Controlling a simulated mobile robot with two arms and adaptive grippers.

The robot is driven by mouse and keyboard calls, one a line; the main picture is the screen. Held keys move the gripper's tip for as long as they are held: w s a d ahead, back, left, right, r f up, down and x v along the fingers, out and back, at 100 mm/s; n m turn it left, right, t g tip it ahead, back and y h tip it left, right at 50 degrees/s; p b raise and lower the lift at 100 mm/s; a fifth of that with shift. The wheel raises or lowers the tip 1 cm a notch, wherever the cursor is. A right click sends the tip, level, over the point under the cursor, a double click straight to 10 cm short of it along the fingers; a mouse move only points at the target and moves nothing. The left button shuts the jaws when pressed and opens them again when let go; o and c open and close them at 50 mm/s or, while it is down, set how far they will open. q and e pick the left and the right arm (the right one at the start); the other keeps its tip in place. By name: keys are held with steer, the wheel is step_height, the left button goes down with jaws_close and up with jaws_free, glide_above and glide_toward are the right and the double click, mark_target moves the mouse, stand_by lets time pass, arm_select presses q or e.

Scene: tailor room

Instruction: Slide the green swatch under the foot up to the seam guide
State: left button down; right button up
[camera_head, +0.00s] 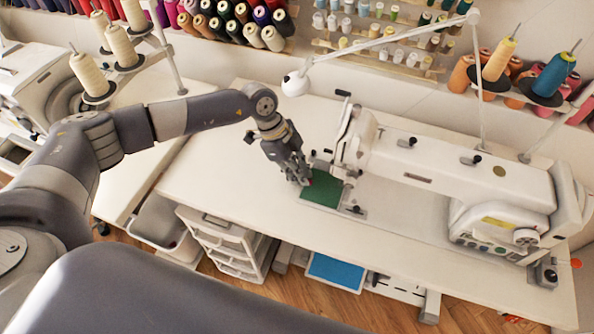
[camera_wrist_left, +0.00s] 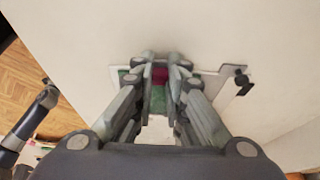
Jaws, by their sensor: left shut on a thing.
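The green swatch (camera_head: 322,192) lies flat on the sewing table, its far right part close to the machine's needle end (camera_head: 350,145). My left gripper (camera_head: 306,181) points down at the swatch's left part and is shut on a small red piece (camera_wrist_left: 160,75), which seems to be part of the swatch. In the left wrist view the green swatch (camera_wrist_left: 158,100) shows between the fingers. A small metal part with a dark knob (camera_head: 355,209), perhaps the seam guide, sits beside the swatch's right edge. The presser foot is too small to make out. My right gripper is out of view.
The white sewing machine (camera_head: 450,175) fills the table's right side. The white tabletop (camera_head: 225,175) is clear to the left of the gripper. A thin lamp arm (camera_head: 390,42) spans above the machine. Thread racks (camera_head: 235,18) line the wall. Drawers (camera_head: 222,240) stand below.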

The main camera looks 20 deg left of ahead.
arm_select(q)
steer(key=c, duration=1.5)
jaws_free()
steer(key=shift+c, duration=0.2)
steer(key=v, duration=1.2)
steer(key=shift+s, duration=0.1)
